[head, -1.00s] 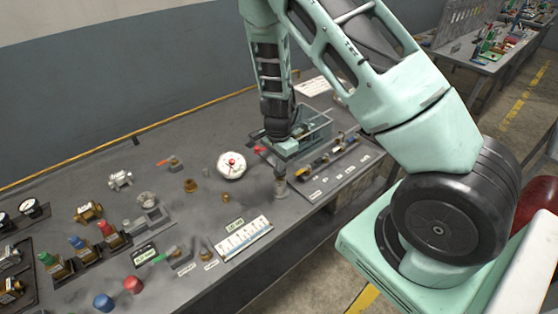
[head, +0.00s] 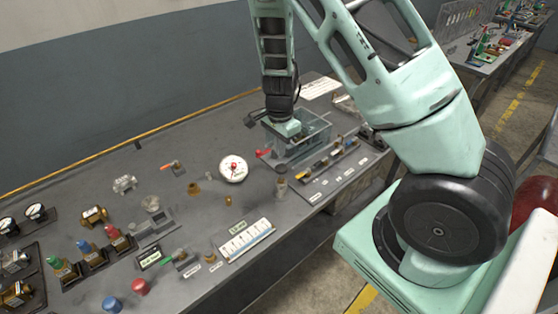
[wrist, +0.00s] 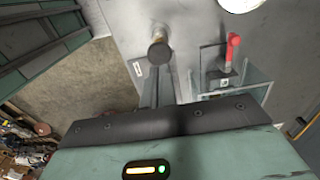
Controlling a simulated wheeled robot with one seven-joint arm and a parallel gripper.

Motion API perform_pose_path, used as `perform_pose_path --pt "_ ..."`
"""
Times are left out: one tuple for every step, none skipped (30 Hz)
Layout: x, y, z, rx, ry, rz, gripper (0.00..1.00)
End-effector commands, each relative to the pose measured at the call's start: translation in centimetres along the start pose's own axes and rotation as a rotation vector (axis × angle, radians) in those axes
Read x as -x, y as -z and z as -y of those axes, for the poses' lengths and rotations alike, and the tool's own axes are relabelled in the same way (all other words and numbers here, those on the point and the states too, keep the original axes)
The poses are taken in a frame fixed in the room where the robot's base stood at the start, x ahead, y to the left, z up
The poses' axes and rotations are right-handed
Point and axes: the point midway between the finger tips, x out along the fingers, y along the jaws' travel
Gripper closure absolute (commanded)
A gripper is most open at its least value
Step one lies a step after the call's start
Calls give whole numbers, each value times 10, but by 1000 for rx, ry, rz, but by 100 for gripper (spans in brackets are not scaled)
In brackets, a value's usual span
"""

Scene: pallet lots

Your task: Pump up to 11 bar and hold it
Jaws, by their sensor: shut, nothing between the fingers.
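A clear-walled tank (head: 318,138), which looks like the test pump's, stands at the far right of the bench. A red-handled valve (head: 262,153) sits at its left corner and also shows in the wrist view (wrist: 232,48). A round white gauge (head: 233,168) with a red mark lies left of it; its reading is too small to tell. An upright post with a dark round top (head: 281,170) stands in front of the tank; a similar dark knob shows in the wrist view (wrist: 160,53). My gripper (head: 286,128) is shut and empty, over the tank's left rear side. Its fingertips are not clear.
A row of small fittings (head: 335,158) lies on a dark strip before the tank. A white scale card (head: 246,240) lies near the front edge. Valves with coloured caps (head: 90,252) stand at left. A blue-grey wall runs behind.

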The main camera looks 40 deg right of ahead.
Motion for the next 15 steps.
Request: perform_pose_path --pt "10 -1 1 2 5 0 100" --pt "16 -1 1 4 5 0 100" --pt "23 -1 1 2 5 0 100" --pt "28 -1 1 3 4 0 100" --pt "33 -1 1 1 4 1 100" --pt "39 -1 1 2 4 0 100" --pt "42 -1 1 2 3 1 100" --pt "46 -1 1 1 3 1 100" --pt "49 0 1 0 2 0 100" --pt "51 0 1 1 2 0 100" --pt "53 -1 1 1 1 1 100" --pt "55 -1 1 1 1 1 100" --pt "56 -1 0 0 1 1 100" --pt "56 -1 0 0 1 1 100" --pt "57 -1 0 -1 0 1 100"
